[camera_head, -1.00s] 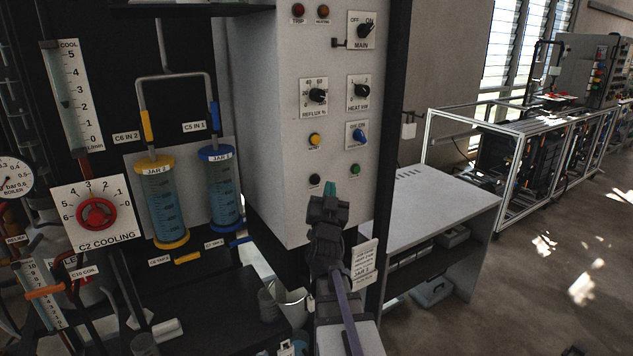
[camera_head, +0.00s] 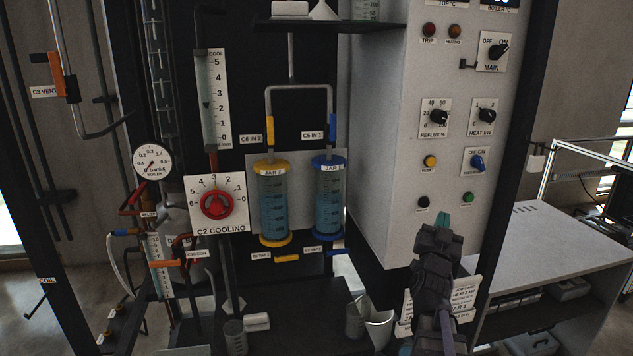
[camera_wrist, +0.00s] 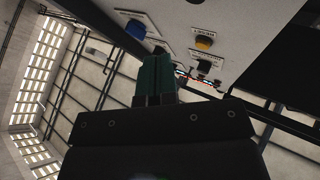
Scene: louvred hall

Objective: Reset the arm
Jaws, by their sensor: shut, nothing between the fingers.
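My gripper (camera_head: 441,221) is in front of the lower part of the white control panel (camera_head: 445,75) in the head view, pointing up with its teal fingertips together. The fingers are shut and hold nothing. They stand just left of the green button (camera_head: 468,198) in the picture; I cannot tell how far from the panel they are. In the wrist view the shut teal fingers (camera_wrist: 155,75) point up beside the panel's blue knob (camera_wrist: 136,29) and yellow button (camera_wrist: 204,43). Part of the labelled card (camera_head: 465,296) is hidden behind my arm.
Yellow-ringed jar 2 (camera_head: 273,205) and blue-ringed jar 1 (camera_head: 328,200) hang left of the panel. The red cooling valve (camera_head: 216,205) and pressure gauge (camera_head: 153,163) are farther left. Beakers (camera_head: 379,328) stand below. A white bench (camera_head: 545,245) lies at the right.

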